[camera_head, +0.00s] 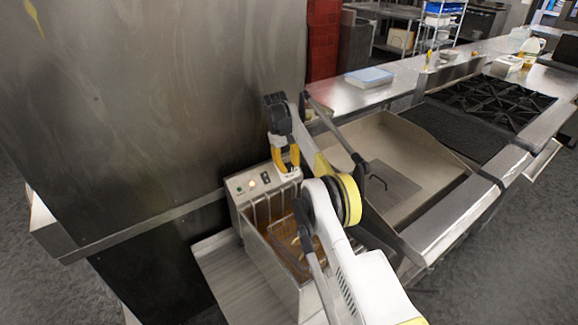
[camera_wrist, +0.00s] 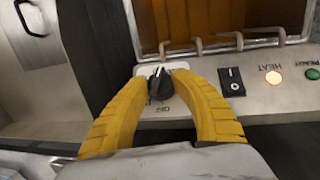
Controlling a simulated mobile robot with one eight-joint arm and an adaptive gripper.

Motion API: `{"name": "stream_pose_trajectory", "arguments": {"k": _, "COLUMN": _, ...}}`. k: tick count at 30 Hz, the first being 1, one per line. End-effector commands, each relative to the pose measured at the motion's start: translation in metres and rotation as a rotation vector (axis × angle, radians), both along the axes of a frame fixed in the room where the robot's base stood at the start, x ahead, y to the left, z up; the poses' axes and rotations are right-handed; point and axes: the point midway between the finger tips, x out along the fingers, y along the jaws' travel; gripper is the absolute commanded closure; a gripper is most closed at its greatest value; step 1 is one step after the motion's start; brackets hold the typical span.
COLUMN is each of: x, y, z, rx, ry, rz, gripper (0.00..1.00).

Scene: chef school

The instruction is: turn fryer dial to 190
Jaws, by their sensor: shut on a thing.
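The fryer (camera_head: 273,250) stands left of the wide metal pan, with its control panel (camera_head: 256,181) along the back. In the wrist view the black dial (camera_wrist: 160,84) has a white pointer line and sits on a pale plate. The word OFF shows beside the dial; no temperature figures can be read. My gripper (camera_wrist: 160,76) has yellow fingers closed around the dial, one on each side. In the head view my gripper (camera_head: 286,165) is over the right end of the panel, and the dial is hidden there.
A black rocker switch (camera_wrist: 232,82), a lit HEAT lamp (camera_wrist: 273,77) and a green lamp (camera_wrist: 312,74) are beside the dial. Fryer basket wires rise close to the panel. A tall steel wall (camera_head: 150,100) stands behind. The stove (camera_head: 490,100) is at right.

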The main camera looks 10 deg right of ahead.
Motion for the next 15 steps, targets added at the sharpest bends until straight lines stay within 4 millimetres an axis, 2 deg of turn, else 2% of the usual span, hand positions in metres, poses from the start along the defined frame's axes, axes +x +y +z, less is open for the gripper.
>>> {"name": "stream_pose_trajectory", "arguments": {"k": 1, "x": -0.0007, "y": 0.0009, "z": -0.0016, "rx": 0.001, "ry": 0.003, "rz": 0.001, "gripper": 0.66}}
{"name": "stream_pose_trajectory", "arguments": {"k": 3, "x": -0.0006, "y": 0.0008, "z": -0.0014, "rx": 0.001, "ry": 0.003, "rz": 0.001, "gripper": 0.45}}
{"name": "stream_pose_trajectory", "arguments": {"k": 15, "x": 0.0001, "y": 0.0009, "z": -0.0008, "rx": -0.005, "ry": -0.002, "rz": 0.007, "gripper": 0.44}}
